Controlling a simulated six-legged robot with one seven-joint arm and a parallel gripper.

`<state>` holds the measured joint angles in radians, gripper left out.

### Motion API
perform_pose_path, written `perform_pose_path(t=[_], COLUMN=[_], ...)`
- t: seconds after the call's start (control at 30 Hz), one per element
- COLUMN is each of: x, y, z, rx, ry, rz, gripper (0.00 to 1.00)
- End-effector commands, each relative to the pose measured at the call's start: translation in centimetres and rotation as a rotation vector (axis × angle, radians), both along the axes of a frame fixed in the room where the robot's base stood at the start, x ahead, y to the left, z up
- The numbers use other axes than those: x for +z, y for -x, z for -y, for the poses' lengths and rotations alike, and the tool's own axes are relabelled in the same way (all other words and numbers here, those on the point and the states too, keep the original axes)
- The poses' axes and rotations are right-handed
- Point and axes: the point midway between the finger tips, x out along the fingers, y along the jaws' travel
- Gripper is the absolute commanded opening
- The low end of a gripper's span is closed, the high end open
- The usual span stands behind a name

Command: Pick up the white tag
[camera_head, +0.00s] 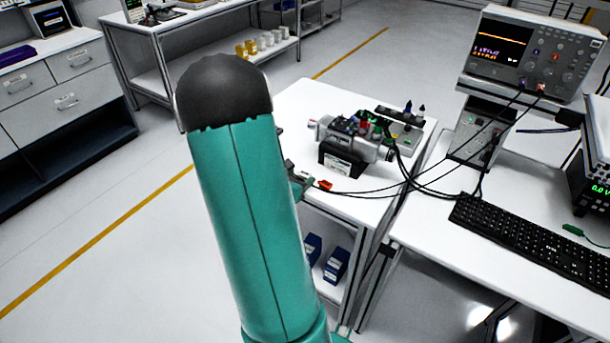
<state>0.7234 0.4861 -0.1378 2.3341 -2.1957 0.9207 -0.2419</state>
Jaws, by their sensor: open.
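A small white label, which may be the white tag (339,165), shows on the front of a black stand (332,157) under the metal servo motor (352,141) on the white table. It is too small to read. My gripper (299,181) is at the table's near left edge, left of and nearer than the stand. My teal arm hides much of it; one dark finger and a teal part show. It is open, and I see nothing held in it. A red clip (325,185) lies just right of it.
Black cables (385,190) run from the servo motor to the oscilloscope (530,55) at right. A keyboard (535,240) lies on the neighbouring table. Blue boxes (336,264) sit on the shelf below.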

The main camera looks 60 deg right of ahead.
Motion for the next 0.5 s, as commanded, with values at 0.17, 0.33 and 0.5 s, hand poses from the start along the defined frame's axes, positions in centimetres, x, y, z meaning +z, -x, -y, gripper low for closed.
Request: perform_pose_path(t=[0.17, 0.33, 0.5], x=[-0.8, -0.8, -0.8], y=[0.2, 0.1, 0.1], z=[1.9, 2.0, 2.0], rx=[0.000, 0.001, 0.001], ry=[-0.001, -0.001, -0.001], rz=[0.000, 0.000, 0.000], gripper=[0.56, 0.56, 0.37])
